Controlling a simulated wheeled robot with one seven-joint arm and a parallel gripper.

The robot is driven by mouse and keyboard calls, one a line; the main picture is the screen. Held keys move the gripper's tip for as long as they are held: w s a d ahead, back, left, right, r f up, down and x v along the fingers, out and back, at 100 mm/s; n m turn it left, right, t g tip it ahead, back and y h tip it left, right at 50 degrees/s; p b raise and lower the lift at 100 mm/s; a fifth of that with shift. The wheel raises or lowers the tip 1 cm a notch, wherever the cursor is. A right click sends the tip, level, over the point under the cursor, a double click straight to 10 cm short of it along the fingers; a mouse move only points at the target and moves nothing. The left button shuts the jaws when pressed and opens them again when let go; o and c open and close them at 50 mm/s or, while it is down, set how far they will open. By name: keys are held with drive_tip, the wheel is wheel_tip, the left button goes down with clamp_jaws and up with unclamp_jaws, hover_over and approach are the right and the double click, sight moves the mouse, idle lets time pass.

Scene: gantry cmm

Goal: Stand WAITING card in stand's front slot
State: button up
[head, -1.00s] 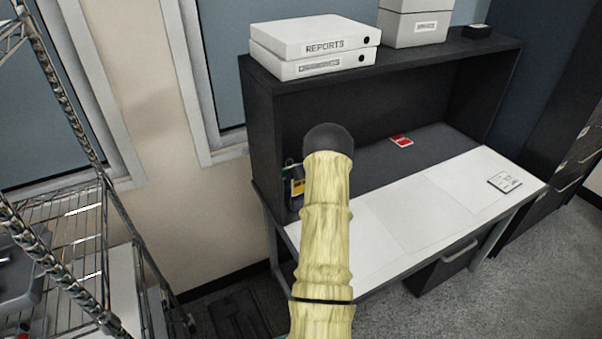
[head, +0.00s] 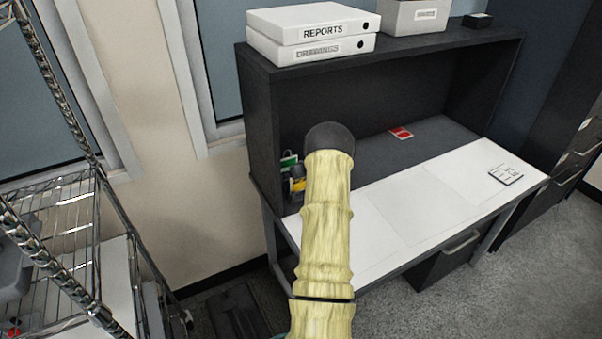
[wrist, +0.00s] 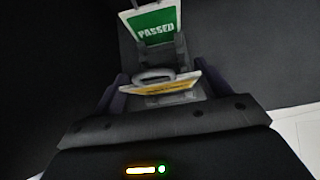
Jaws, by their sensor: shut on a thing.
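The WAITING card is the yellow-and-white card (wrist: 160,86), its lettering too foreshortened to read. My gripper (wrist: 158,84) is shut on it, with a finger at each side. The card is tilted, seen nearly edge-on, in front of the grey stand (wrist: 172,52). I cannot tell whether its lower edge is in the front slot. A green PASSED card (wrist: 155,22) stands upright in the stand's rear. In the head view the yellow card (head: 298,184) and green card (head: 288,162) show beside my arm, at the left end of the desk; my arm hides most of the gripper.
A red card (head: 401,133) lies flat on the dark desk surface. White sheets (head: 400,205) cover the desk's front, with a small printed pad (head: 505,175) at right. The shelf's dark side wall (head: 262,135) is close to the stand. Binders (head: 310,35) lie on top.

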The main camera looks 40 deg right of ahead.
drive_tip(key=shift+w+f+b, duration=0.15)
drive_tip(key=shift+f+b, duration=0.1)
drive_tip(key=shift+b, duration=0.1)
idle(0.6)
drive_tip(key=o, duration=1.1)
drive_tip(key=shift+o, duration=1.3)
drive_tip(key=shift+c, duration=0.6)
